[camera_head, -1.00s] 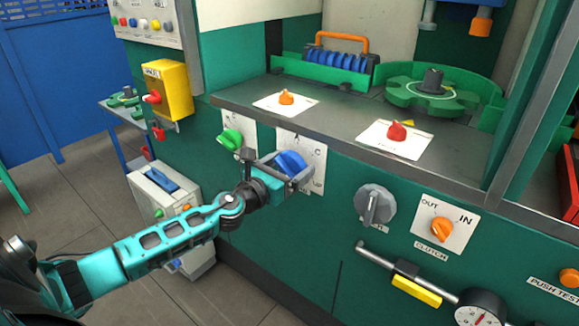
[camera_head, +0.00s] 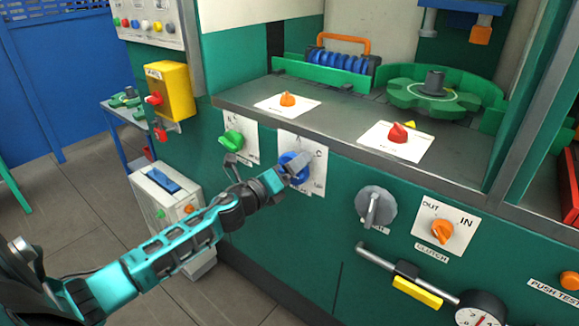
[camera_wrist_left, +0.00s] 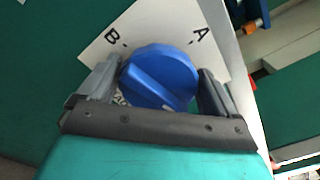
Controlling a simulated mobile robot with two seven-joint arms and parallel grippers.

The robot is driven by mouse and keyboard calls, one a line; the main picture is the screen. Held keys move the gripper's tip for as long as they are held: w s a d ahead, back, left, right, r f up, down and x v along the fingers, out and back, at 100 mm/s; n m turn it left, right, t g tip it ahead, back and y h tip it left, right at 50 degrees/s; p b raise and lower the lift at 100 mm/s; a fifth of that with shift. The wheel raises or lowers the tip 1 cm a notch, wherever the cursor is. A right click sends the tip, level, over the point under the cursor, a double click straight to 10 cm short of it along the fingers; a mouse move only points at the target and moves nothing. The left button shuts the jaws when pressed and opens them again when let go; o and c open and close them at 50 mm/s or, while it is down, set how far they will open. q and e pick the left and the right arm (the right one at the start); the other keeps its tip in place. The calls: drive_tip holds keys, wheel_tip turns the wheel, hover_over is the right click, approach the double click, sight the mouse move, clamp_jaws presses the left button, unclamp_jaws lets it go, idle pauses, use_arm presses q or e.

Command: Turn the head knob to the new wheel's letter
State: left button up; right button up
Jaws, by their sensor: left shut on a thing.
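The blue head knob (camera_head: 287,163) sits on a white lettered plate (camera_head: 314,150) on the front of the green machine. My left gripper (camera_head: 294,170) is shut on the knob, with its wrist rolled. In the left wrist view the knob (camera_wrist_left: 160,78) lies between both fingers, its raised bar slanted. The letters B and A show on the plate (camera_wrist_left: 150,30) beyond it; other marks are partly hidden. A green star-shaped wheel (camera_head: 408,92) with a dark hub lies on the machine bed; I cannot read a letter on it. My right gripper is not in view.
A green knob (camera_head: 232,141) is left of the plate and a grey knob (camera_head: 375,207) is to the right. An orange clutch knob (camera_head: 441,231) is further right. The steel ledge (camera_head: 340,122) juts out above, with an orange knob (camera_head: 287,99) and red knob (camera_head: 397,133).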

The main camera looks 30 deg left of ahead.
use_arm(q)
drive_tip(key=n+p, duration=0.1)
drive_tip(key=n, duration=0.3)
drive_tip(key=shift+a, duration=0.1)
drive_tip(key=n+p, duration=0.1)
drive_tip(key=n, duration=0.3)
drive_tip(key=shift+f, duration=0.15)
drive_tip(key=n+p, duration=0.2)
drive_tip(key=n, duration=0.3)
drive_tip(key=shift+f, duration=0.1)
drive_tip(key=shift+f+n+p, duration=0.2)
drive_tip(key=shift+n+p, duration=0.9)
drive_tip(key=shift+n, duration=1.1)
drive_tip(key=o, duration=0.7)
drive_tip(key=shift+s, duration=0.1)
